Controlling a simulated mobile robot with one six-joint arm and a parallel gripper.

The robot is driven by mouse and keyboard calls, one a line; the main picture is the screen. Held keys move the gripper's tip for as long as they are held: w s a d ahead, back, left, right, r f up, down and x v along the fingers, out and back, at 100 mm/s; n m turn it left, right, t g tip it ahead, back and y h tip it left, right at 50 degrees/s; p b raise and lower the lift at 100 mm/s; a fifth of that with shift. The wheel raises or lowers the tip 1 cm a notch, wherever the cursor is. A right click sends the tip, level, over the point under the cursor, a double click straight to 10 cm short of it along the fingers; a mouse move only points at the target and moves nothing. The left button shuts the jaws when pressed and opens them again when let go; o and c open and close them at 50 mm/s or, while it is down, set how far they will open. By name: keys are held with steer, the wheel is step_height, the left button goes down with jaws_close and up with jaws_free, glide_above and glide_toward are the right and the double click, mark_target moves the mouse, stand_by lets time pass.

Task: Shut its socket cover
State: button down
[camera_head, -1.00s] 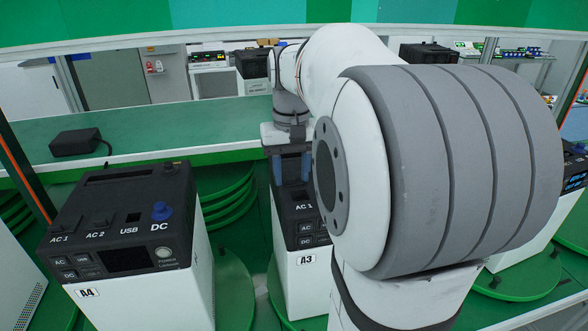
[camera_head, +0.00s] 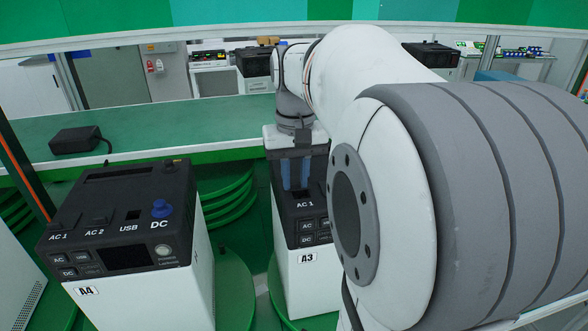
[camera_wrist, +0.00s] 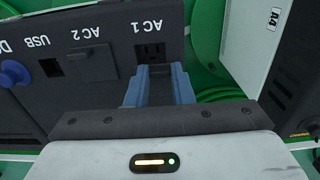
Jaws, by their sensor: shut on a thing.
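The power station A3 (camera_head: 300,270) is a white box with a black top, partly hidden behind my arm. Its AC 1 socket (camera_wrist: 152,52) shows bare, with its holes visible, in the wrist view, where the panel appears upside down. My gripper (camera_head: 297,188) points down over the AC 1 area. That cover is mostly hidden between the fingers. The AC 2 cover (camera_wrist: 92,63) lies flat over its socket.
Power station A4 (camera_head: 130,240) stands at the left, with a blue DC knob (camera_head: 161,208). A blue DC knob (camera_wrist: 13,72) also shows in the wrist view. A black adapter (camera_head: 76,140) lies on the green bench behind. My large arm link fills the right side.

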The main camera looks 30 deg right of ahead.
mark_target(299, 201)
steer(key=s, duration=0.1)
steer(key=s+a, duration=0.1)
steer(key=s, duration=0.1)
steer(key=c, duration=1.2)
jaws_free()
steer(key=shift+s, duration=0.15)
steer(key=shift+c, duration=0.2)
steer(key=shift+r, duration=0.1)
step_height(299, 201, up, 8)
steer(key=shift+f+b, duration=0.2)
steer(key=shift+b, duration=0.1)
